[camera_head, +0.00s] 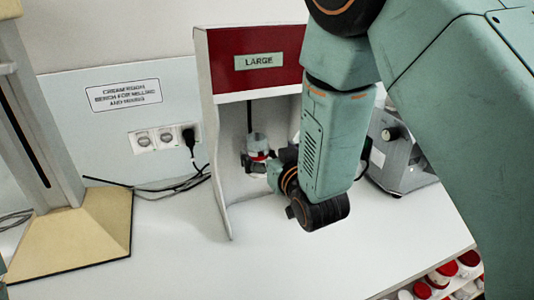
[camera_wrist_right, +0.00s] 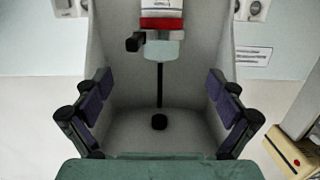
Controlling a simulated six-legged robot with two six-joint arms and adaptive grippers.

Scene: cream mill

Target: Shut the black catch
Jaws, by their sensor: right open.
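A black catch (camera_wrist_right: 135,42) juts out to the left of a red band (camera_wrist_right: 161,23) on a small white-and-clear vessel (camera_wrist_right: 161,50) in the right wrist view. I cannot make the catch out apart from my gripper in the head view. The vessel (camera_head: 257,143) shows in the head view inside the booth marked LARGE (camera_head: 259,61), at the end of a black rod. My right gripper (camera_head: 256,164) is at the vessel there. In the wrist view its fingers (camera_wrist_right: 160,100) stand wide apart with nothing between the pads. My left gripper is out of view.
The booth's side wall (camera_head: 215,150) stands close left of my right gripper. A grey machine (camera_head: 398,160) stands to the right behind my arm. A beige stand (camera_head: 75,240) is at the left. Sockets and cables (camera_head: 189,140) are on the wall. The front bench (camera_head: 190,270) is clear.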

